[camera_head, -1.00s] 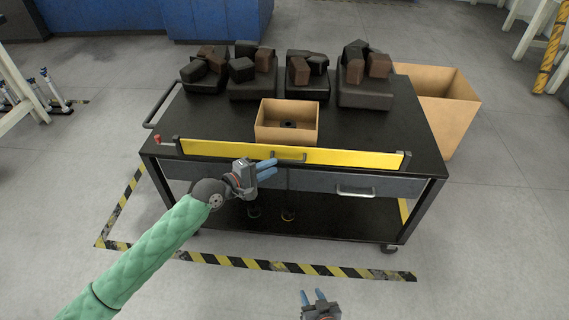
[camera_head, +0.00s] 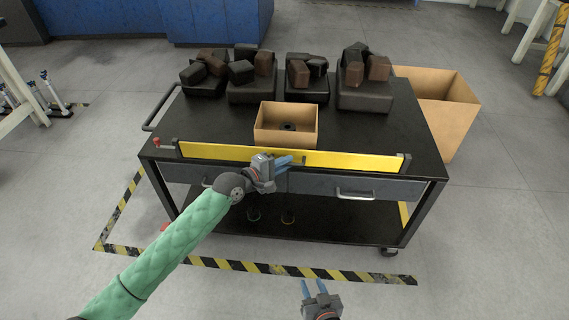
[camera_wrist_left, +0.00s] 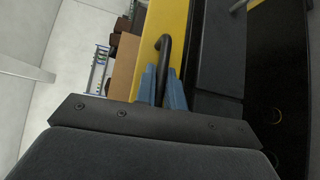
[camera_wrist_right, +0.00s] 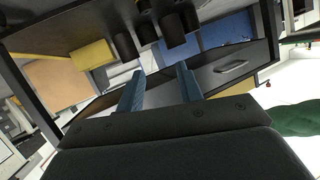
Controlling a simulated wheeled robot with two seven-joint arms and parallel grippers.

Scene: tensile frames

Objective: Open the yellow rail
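The yellow rail (camera_head: 350,160) stands upright along the front edge of the black cart top, below the cardboard box. It also shows in the left wrist view (camera_wrist_left: 168,18). Its dark curved handle (camera_wrist_left: 163,58) lies between the blue fingers of my left gripper (camera_head: 288,161), which have drawn in close on both sides of it. In the head view the gripper mostly hides this handle. My right gripper (camera_head: 314,286) is low in front of the cart, empty, its fingers apart.
The black cart top (camera_head: 375,128) carries an open cardboard box (camera_head: 287,140) and several dark blocks at the back. Below the rail are grey drawers with a handle (camera_head: 356,195). A larger cardboard box (camera_head: 455,110) stands right of the cart. Floor in front is clear.

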